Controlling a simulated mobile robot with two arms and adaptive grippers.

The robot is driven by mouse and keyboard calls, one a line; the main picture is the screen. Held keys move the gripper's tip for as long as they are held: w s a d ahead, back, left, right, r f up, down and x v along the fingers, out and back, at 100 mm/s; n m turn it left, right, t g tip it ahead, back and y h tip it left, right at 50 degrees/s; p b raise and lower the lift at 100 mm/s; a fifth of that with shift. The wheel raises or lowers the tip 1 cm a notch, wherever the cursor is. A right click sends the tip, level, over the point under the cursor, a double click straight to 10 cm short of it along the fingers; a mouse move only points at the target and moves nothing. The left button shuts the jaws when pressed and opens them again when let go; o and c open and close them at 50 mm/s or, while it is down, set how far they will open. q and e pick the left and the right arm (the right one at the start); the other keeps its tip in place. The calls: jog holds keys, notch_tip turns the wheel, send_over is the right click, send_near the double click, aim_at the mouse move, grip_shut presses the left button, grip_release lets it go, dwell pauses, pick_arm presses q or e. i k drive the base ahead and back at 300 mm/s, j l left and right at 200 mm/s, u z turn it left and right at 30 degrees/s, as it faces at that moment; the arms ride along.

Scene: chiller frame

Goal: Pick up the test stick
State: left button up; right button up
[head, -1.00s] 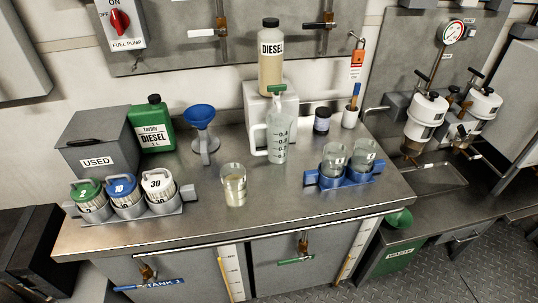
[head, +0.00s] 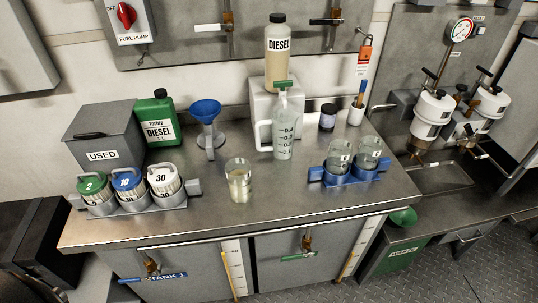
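A thin stick with a blue upper end (head: 361,90) stands upright in a small white cup (head: 355,117) at the back right of the steel bench in the head view. It looks like the test stick, but it is too small to be sure. Its lower part is hidden inside the cup. Neither of my grippers is in view.
On the bench (head: 290,213) stand a clear jug (head: 284,135), a glass beaker (head: 238,182), a blue holder with two glass jars (head: 352,177), a dark jar (head: 327,118), a blue funnel (head: 205,115) and a rack of filters (head: 130,203). An orange tag (head: 363,57) hangs behind the cup.

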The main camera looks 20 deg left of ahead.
aim_at(364, 82)
jog(key=i+l, duration=0.15)
jog(key=l, duration=0.2)
jog(key=i+l+u, duration=0.15)
jog(key=l, duration=0.2)
jog(key=i+l, duration=0.1)
jog(key=l, duration=0.3)
jog(key=i+l+u, duration=0.1)
jog(key=l, duration=0.25)
